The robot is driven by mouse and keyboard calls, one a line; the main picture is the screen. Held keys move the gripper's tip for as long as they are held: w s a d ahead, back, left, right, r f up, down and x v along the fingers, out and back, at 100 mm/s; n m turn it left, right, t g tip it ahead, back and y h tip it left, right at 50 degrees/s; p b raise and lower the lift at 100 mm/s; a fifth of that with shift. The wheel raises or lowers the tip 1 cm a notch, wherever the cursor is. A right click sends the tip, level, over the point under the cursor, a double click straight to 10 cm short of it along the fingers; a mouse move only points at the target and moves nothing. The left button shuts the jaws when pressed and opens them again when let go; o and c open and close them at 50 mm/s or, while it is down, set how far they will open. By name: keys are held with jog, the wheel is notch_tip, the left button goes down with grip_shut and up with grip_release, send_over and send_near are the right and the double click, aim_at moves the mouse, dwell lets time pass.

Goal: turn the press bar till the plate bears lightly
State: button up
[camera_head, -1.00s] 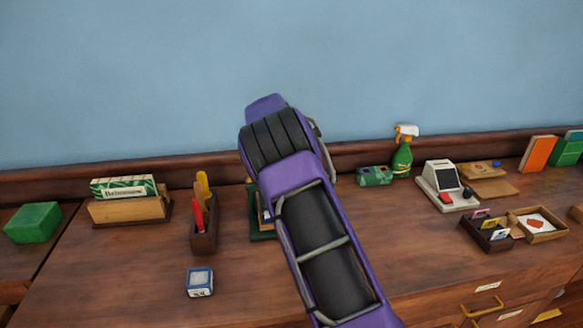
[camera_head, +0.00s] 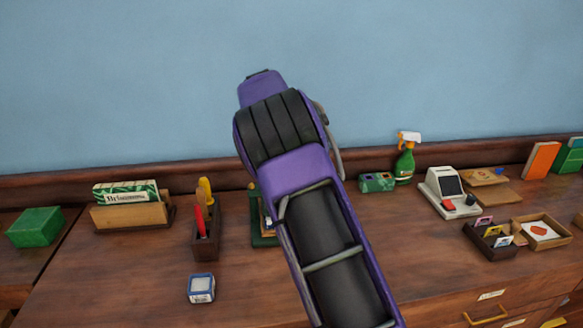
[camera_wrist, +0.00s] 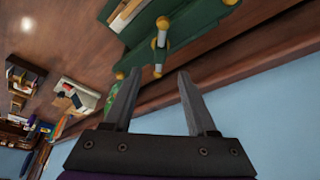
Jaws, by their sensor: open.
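The green press (camera_wrist: 200,22) fills the top of the wrist view. Its press bar (camera_wrist: 161,46) is a thin rod with brass-coloured ends, standing out toward my gripper (camera_wrist: 158,76). The fingers are open and apart, one to each side of the bar's near end; I cannot tell how deep the bar lies between them. No finger visibly touches it. In the head view only a green edge of the press (camera_head: 264,241) shows beside my arm, which hides the rest and my fingers. The plate's contact cannot be made out.
A pen holder (camera_head: 206,240) with red and yellow handles stands left of the press, with a small blue-white box (camera_head: 201,288) in front. A spray bottle (camera_head: 405,160) and a card terminal (camera_head: 449,192) stand to the right. The wall (camera_head: 420,60) is close behind.

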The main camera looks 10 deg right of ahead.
jog(key=v, duration=0.8)
jog(key=shift+r, duration=0.2)
